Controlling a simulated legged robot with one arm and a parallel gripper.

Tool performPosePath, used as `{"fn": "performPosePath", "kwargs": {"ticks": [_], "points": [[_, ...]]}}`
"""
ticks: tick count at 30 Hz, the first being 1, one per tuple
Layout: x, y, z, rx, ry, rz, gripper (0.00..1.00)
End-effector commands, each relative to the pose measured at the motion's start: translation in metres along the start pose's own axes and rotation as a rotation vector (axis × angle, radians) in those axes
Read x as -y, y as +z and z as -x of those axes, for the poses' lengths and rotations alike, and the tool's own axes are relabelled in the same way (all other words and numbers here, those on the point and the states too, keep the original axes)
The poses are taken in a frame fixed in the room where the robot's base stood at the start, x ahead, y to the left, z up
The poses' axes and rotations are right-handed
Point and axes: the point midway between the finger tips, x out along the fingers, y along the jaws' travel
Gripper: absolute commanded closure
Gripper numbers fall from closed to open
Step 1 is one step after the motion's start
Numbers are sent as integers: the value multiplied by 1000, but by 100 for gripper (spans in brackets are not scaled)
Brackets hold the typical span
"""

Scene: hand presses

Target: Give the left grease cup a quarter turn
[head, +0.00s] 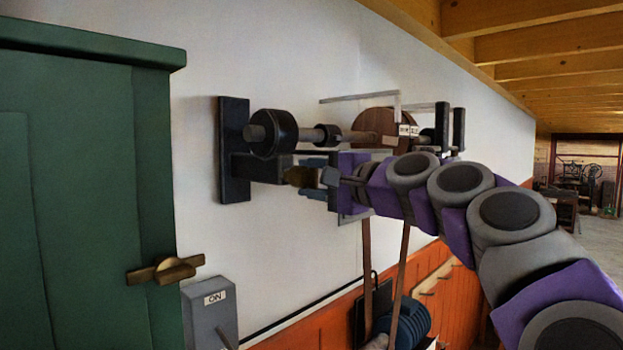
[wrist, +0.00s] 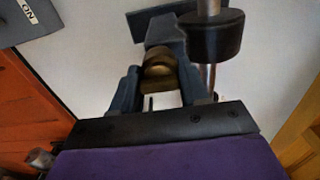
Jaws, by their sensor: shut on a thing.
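In the wrist view the brass cup (wrist: 160,80) sits between my two fingers, below the dark bracket arm. My gripper (head: 316,179) is shut on the cup, with a finger on either side of it. In the wrist view my gripper (wrist: 158,84) covers the cup's sides, so only its rounded front shows.
A shaft with a black collar (head: 273,133) and a brown pulley (head: 377,127) runs above my gripper. Belts (head: 367,265) hang below. A green cabinet (head: 80,150) stands at the left, with a grey switch box (head: 210,310) marked ON beside it.

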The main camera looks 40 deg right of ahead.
Motion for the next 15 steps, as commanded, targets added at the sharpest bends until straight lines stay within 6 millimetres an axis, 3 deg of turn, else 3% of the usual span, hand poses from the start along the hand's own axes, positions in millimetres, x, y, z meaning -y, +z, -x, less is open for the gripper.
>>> {"fn": "performPosePath", "kwargs": {"ticks": [12,13,15], "points": [[-4,0,-1,2,9,-8,86],[-4,0,-2,2,9,-8,55],[-4,0,-1,2,8,-8,48]]}}
